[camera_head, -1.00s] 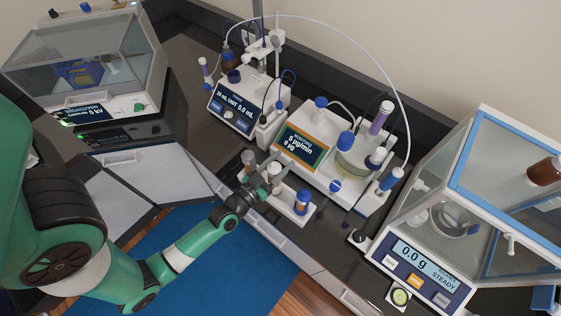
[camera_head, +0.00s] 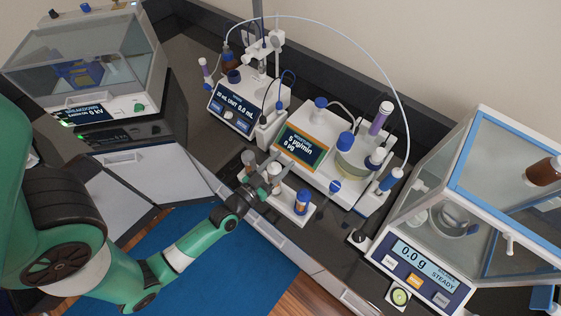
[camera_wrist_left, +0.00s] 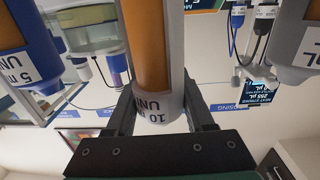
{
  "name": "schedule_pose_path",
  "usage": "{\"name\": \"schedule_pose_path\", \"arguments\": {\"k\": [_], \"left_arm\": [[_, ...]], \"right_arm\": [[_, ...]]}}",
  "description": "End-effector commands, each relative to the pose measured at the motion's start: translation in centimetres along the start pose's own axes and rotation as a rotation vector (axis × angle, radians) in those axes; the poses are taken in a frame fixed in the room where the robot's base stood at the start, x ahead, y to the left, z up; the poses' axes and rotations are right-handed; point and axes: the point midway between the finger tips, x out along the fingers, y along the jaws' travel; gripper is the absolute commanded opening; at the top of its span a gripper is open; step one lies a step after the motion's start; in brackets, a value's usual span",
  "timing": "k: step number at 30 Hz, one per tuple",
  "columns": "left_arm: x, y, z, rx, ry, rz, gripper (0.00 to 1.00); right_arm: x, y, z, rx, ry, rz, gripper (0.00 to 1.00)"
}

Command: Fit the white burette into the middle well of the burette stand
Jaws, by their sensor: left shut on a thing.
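The white burette (camera_head: 275,171), with an orange body, stands between two other burettes at the middle of the white burette stand (camera_head: 285,205). In the left wrist view its white collar (camera_wrist_left: 160,112) reads "10" and its orange body runs up out of the frame. My left gripper (camera_head: 266,178) is shut on it, with one finger on each side of the collar (camera_wrist_left: 161,102). The seat under the burette is hidden, so I cannot tell how deep it sits in the middle well. My right gripper is not in view.
A grey burette (camera_head: 249,161) and a blue burette (camera_head: 301,201) flank it closely on the stand. Behind are a titration unit (camera_head: 240,105) and a moisture unit (camera_head: 320,150). A balance (camera_head: 415,262) stands at the right.

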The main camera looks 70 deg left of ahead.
Motion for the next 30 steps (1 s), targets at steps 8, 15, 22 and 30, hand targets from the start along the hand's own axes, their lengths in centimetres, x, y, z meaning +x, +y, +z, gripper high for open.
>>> {"name": "schedule_pose_path", "arguments": {"k": [8,15,22,30], "left_arm": [[0.0,0.0,-0.1,-0.001,0.002,0.0,0.0],[0.0,0.0,-0.1,-0.002,0.003,0.0,0.0],[0.0,0.0,0.3,-0.001,0.002,0.0,0.0],[0.0,0.0,1.0,-0.001,0.002,-0.001,0.0]], "right_arm": [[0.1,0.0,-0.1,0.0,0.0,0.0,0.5],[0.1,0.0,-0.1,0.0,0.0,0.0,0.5],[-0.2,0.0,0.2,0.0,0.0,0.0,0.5],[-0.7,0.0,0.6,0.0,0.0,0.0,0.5]]}}
